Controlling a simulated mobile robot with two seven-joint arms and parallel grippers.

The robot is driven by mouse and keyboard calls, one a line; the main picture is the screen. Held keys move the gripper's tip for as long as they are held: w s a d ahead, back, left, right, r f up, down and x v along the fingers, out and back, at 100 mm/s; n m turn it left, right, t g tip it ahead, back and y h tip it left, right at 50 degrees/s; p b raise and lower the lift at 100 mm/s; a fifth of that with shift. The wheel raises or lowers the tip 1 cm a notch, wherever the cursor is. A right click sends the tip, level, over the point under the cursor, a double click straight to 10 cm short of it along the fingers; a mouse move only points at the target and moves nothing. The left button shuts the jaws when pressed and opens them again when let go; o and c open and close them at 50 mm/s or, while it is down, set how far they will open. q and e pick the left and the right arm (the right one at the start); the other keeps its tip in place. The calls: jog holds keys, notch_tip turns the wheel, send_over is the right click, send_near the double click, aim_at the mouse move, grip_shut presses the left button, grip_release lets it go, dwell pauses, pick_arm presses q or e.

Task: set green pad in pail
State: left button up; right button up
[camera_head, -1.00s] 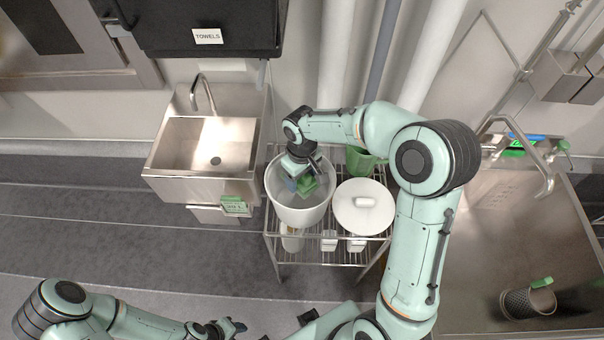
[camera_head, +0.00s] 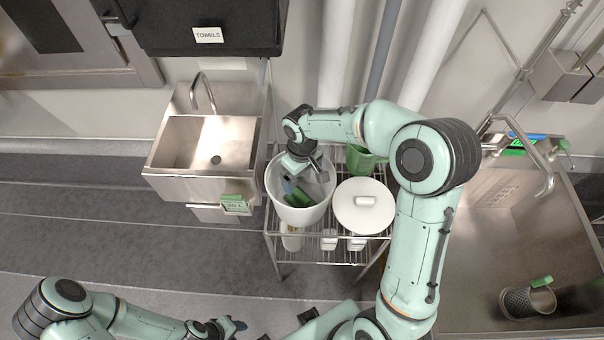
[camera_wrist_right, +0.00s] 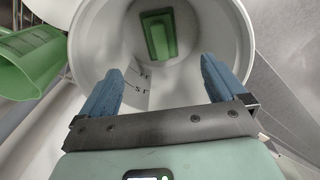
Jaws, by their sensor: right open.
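The green pad (camera_head: 299,197) lies inside the white pail (camera_head: 271,190) on a wire rack. In the right wrist view the pad (camera_wrist_right: 158,36) rests at the bottom of the pail (camera_wrist_right: 215,35), apart from my fingers. My right gripper (camera_head: 302,175) is over the pail's mouth. Its two blue fingers (camera_wrist_right: 163,78) are spread wide with nothing between them. My left gripper (camera_head: 232,326) is low at the bottom edge of the head view, far from the pail; its jaws are too small to read.
A white round lid (camera_head: 350,218) lies right of the pail on the wire rack (camera_head: 325,257). A green container (camera_head: 360,160) stands behind it. A steel sink (camera_head: 190,150) is at left. A large basin (camera_head: 480,260) at right holds a dark mesh cup (camera_head: 517,303).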

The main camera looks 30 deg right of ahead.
pick_arm(q)
jog(key=shift+t, duration=0.3)
jog(key=w+r+p, duration=0.3)
jog(key=w+r, duration=0.1)
jog(key=shift+w, duration=0.1)
pick_arm(e)
notch_tip(320, 180, up, 7)
jog(key=shift+s, duration=0.1)
